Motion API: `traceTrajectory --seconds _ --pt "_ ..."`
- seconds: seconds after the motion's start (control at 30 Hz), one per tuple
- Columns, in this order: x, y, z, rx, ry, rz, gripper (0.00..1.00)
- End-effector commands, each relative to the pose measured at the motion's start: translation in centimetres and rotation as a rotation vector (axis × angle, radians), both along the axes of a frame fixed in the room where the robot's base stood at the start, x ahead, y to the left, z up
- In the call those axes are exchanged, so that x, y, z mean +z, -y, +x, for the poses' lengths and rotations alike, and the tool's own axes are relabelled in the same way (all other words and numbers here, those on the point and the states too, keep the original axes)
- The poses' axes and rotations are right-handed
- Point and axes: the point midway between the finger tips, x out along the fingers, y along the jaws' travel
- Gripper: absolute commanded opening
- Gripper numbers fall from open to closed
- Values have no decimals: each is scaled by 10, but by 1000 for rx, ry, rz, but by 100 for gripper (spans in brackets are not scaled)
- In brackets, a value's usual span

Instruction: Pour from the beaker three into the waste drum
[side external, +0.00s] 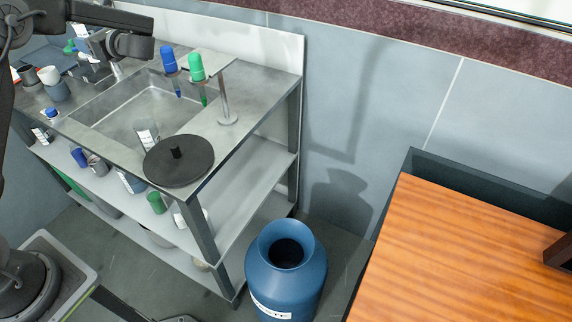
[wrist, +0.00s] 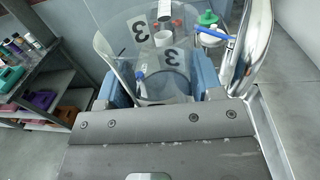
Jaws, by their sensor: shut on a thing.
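Beaker three (wrist: 188,60) is clear glass with labels marked 3. In the wrist view it stands between the blue fingers of my gripper (wrist: 158,85), which is shut on it. The glass is see-through, so I cannot tell whether there is liquid in it. In the side view my gripper is at the upper left, near the sink bench, and the beaker is too small to make out there. The blue waste drum (side external: 262,268) stands on the floor right of the bench, its round mouth open and a white label on its front. It is well away from my gripper.
A black round lid with a knob (side external: 178,172) lies on the corner of the steel bench (side external: 228,150). Blue-capped (side external: 169,58) and green-capped (side external: 196,66) tubes and a tap post (side external: 225,95) stand by the sink. A wooden table (side external: 465,255) stands right of the drum.

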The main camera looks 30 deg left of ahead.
Motion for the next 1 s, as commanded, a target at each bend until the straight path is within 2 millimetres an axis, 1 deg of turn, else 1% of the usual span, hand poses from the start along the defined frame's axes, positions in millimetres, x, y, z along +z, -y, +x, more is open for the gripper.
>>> traceTrajectory --seconds 0.03,0.1,0.27,0.4,0.57,0.67,0.8,0.97,1.0 --pt "14 7 3 -47 6 1 34" --pt "27 14 7 -111 6 0 34" --pt "54 31 17 -250 10 -3 34" --pt "73 52 29 -378 14 -6 34" --pt "77 87 52 -506 12 -5 34" --pt "76 114 69 -579 12 -4 34" --pt "72 155 91 -686 10 -3 34" --pt "69 204 111 -805 8 -2 34" --pt "68 216 115 -836 7 -3 34"
